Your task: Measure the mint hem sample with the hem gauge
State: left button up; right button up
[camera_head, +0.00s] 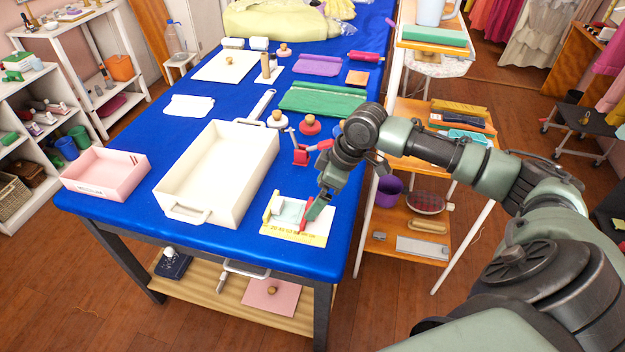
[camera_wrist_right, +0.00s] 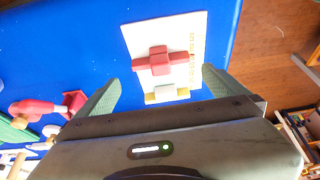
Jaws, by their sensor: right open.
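The hem gauge looks like a white board (camera_head: 310,239) with a numbered yellow strip along its front edge, lying near the table's front right corner. A red slider (camera_head: 303,218) stands on it, and a yellow stop stands at its left end. A pale, mint-grey piece (camera_head: 290,209) lies between them; I cannot tell if it touches either. My right gripper (camera_head: 318,207) is over the board's right side. In the wrist view, its two fingers (camera_wrist_right: 158,92) are apart, with the red slider (camera_wrist_right: 160,61) ahead between them. Nothing is held. My left gripper is not in view.
A large cream tray (camera_head: 205,207) stands left of the board, with a pink box (camera_head: 106,172) beyond it. A red tool (camera_head: 301,155), wooden-knobbed pieces and a green cloth (camera_head: 318,100) lie behind. A wooden shelf cart (camera_head: 425,152) stands right of the table.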

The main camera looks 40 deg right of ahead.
aim_at(310, 204)
jog(key=x, duration=0.3)
jog(key=shift+s+a+f, duration=0.15)
jog(key=shift+a+f, duration=0.05)
jog(key=shift+f, duration=0.2)
jog(key=shift+w+x, duration=0.2)
jog(key=shift+x, duration=0.9)
jog(key=shift+f, duration=0.25)
jog(key=shift+c, duration=0.7)
jog(key=c, duration=0.9)
jog(key=o, duration=0.3)
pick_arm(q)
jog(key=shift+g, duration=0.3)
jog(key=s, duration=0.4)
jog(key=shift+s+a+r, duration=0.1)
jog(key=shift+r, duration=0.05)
pick_arm(e)
jog(key=c, duration=0.3)
jog(key=shift+c, duration=0.2)
